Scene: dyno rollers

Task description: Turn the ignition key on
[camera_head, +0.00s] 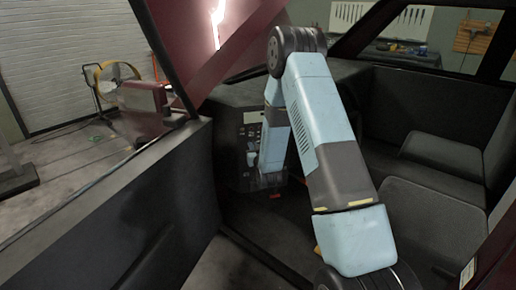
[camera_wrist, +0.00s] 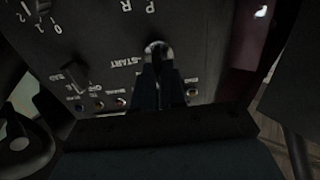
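The dark control panel (camera_wrist: 100,40) fills the upper part of the wrist view, with its lettering upside down. A small round metallic ignition fitting (camera_wrist: 158,47) sits beside the START marking. My gripper (camera_wrist: 159,62) reaches up to it, its two dark fingers close together and their tips overlapping the fitting in the picture. The key itself is not clearly visible; the fingers and dark shade hide it. I cannot tell whether the fingers are clamped on it. In the head view, my gripper (camera_head: 270,180) is low in front of the panel (camera_head: 250,135), mostly too small to make out.
A rotary knob (camera_wrist: 74,77) and a row of small coloured indicators (camera_wrist: 99,104) lie left of my fingers. In the head view, black seats (camera_head: 435,215) are at the right and the vehicle's door or side wall (camera_head: 130,215) is at the left.

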